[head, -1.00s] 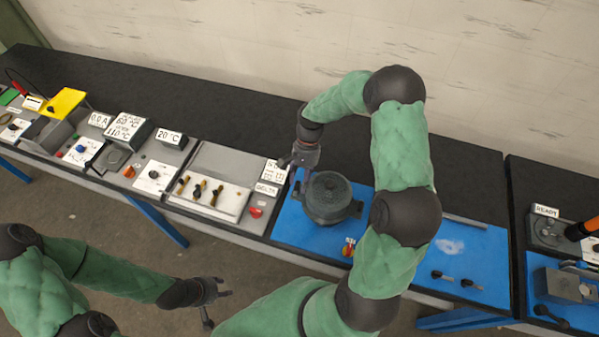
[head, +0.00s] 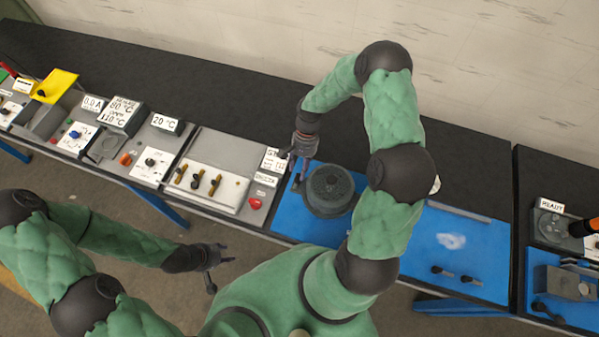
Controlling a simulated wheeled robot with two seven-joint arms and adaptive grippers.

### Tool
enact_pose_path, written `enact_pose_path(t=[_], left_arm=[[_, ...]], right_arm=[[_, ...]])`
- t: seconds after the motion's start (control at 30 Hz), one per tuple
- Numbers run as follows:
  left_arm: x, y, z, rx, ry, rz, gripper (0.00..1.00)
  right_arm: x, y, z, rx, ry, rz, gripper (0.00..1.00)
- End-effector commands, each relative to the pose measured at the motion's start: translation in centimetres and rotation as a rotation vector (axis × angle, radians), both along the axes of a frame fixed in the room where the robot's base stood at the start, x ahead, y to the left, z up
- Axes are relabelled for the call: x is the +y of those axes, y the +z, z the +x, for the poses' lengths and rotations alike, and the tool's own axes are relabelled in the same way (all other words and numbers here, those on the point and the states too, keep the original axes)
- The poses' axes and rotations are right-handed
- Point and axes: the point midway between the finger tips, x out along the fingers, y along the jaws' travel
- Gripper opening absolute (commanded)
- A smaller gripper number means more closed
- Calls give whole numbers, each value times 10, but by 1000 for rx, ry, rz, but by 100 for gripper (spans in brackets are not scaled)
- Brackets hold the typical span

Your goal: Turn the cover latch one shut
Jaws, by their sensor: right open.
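A round dark grey housing with a cover (head: 330,186) stands upright on the blue mat (head: 290,222). I cannot make out cover latch one; the housing's left edge is partly behind my gripper. My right gripper (head: 301,172) points down at the left rim of the housing. It is open, and I cannot tell whether its fingers touch the housing or a latch. My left gripper (head: 219,268) is open and empty, over the floor in front of the bench.
A white tray with several dark and brass pins (head: 208,188) and a red knob (head: 255,203) lie to the left. Black-handled tools (head: 455,274) lie on the mat at the right. A unit labelled READY (head: 550,228) stands far right.

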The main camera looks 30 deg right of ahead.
Motion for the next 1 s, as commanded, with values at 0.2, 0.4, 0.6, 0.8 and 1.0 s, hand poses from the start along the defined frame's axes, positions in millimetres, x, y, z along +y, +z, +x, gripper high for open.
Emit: enact_pose_path(t=[0.2, 0.4, 0.6, 0.8, 1.0], left_arm=[[0, 5, 0, 0, 0, 0, 40], [0, 6, 0, 0, 0, 0, 40], [0, 6, 0, 0, 0, 0, 40], [0, 6, 0, 0, 0, 0, 40], [0, 5, 0, 0, 0, 0, 40]], right_arm=[[8, -23, -7, 1, 0, 0, 49], [10, -31, -8, 0, 0, 0, 49], [10, -31, -8, 0, 0, 0, 49], [10, -31, -8, 0, 0, 0, 0], [10, -31, -8, 0, 2, 0, 0]])
